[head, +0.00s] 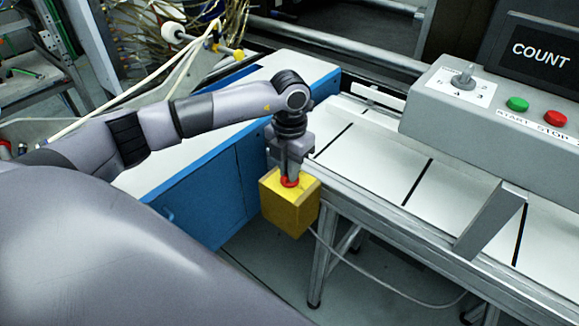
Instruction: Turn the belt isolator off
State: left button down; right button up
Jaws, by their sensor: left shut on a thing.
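The belt isolator is a yellow box (288,210) with a red knob (289,182) on its top face, at the near left end of the conveyor. My left gripper (290,174) points down from above and is shut on the red knob. The fingers hide part of the knob, so I cannot tell which way it is turned. A grey cable runs from the box down and to the right. My right gripper is not in view.
The white conveyor belt (375,165) with dark cross lines runs to the right. A grey control box (430,115) carries a selector dial (463,82), a green start button (517,104), a red stop button (555,118) and a COUNT display (540,52). A blue cabinet (205,195) stands behind the yellow box.

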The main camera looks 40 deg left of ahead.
pick_arm(q)
jog(key=shift+r, duration=0.15)
jog(key=c, duration=1.2)
grip_release()
jog(key=shift+o, duration=0.2)
jog(key=shift+r, duration=3.55)
